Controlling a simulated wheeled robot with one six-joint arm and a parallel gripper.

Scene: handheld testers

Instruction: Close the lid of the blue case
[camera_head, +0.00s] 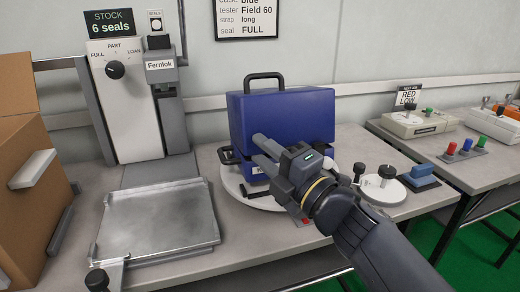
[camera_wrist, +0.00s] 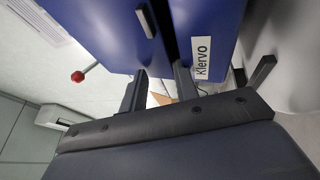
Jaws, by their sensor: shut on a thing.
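The blue case (camera_head: 283,115) stands on a white round turntable in the head view, a black handle on its top. In the wrist view its lid (camera_wrist: 85,30) and its base (camera_wrist: 212,30) show as two blue parts with a dark gap between them. A white "Klervo" label (camera_wrist: 202,58) is on the base, and a dark latch (camera_wrist: 145,20) is on the lid. My gripper (camera_head: 260,150) is at the case's front; in the wrist view its fingers (camera_wrist: 158,88) straddle the lid's edge, one finger in the gap. My gripper partly hides the lower case in the head view.
A metal tray (camera_head: 205,238) and a grey sealing machine (camera_head: 130,100) stand left of the case. A cardboard box (camera_head: 28,170) is at the far left. A small white round device (camera_head: 387,190) and a blue block (camera_head: 422,173) lie to the right. A second bench holds more testers.

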